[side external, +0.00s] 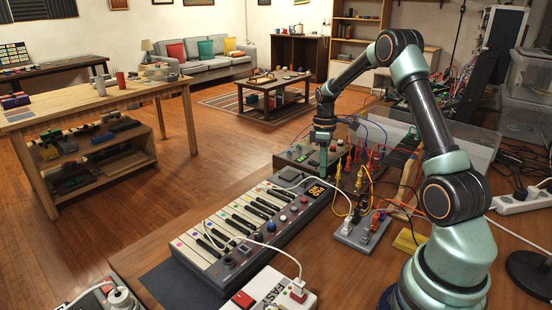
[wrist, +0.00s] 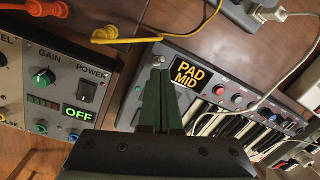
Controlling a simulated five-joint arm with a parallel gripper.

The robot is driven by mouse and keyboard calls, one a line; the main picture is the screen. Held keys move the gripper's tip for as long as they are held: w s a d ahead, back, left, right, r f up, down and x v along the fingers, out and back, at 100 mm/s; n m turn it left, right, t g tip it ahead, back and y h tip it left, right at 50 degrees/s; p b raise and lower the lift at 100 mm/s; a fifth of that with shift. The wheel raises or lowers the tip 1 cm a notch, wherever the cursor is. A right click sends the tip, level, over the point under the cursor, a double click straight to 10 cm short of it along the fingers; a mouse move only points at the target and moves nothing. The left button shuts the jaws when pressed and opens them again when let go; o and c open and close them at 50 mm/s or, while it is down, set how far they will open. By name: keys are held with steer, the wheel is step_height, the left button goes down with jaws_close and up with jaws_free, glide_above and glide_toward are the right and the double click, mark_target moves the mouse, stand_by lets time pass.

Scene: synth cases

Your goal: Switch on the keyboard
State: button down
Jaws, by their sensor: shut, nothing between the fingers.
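The keyboard (side external: 240,225) lies on the wooden bench with its white and black keys, knobs and a small lit display (side external: 316,190). In the wrist view the keyboard (wrist: 215,72) shows its display (wrist: 187,71) reading "PAD MID" in yellow. My gripper (side external: 323,174) is at the keyboard's far end, pointing down. In the wrist view my gripper (wrist: 160,72) is shut and empty, its green fingertips beside a small silver knob at the keyboard's corner. I cannot tell whether they touch it.
A grey box (side external: 300,157) stands beyond the keyboard; in the wrist view its panel has a POWER switch (wrist: 87,92) and a green "OFF" display (wrist: 77,113). A grey socket box (side external: 362,232) with coloured leads is right of the keyboard. A white switched box (side external: 270,290) stands in front. Cables cross the bench.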

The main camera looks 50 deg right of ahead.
steer(key=shift+r, duration=0.55)
steer(key=s+d+r, duration=0.1)
steer(key=s+r, duration=0.5)
steer(key=r, duration=0.1)
steer(key=shift+d+r, duration=0.15)
steer(key=shift+r, duration=0.25)
steer(key=w+a+r+m+t+h, duration=0.1)
steer(key=a+r, duration=0.3)
steer(key=a, duration=0.3)
steer(key=a+r+m+t, duration=0.1)
steer(key=a+r+t, duration=0.15)
steer(key=a, duration=0.45)
steer(key=s+a+r+m+t, duration=0.1)
steer(key=s+a, duration=0.1)
steer(key=a, duration=0.4)
steer(key=s+a+m+t, duration=0.1)
steer(key=s+a+t, duration=0.1)
steer(key=a, duration=0.5)
steer(key=shift+s+a+r, duration=0.15)
steer(key=shift+s+r, duration=0.2)
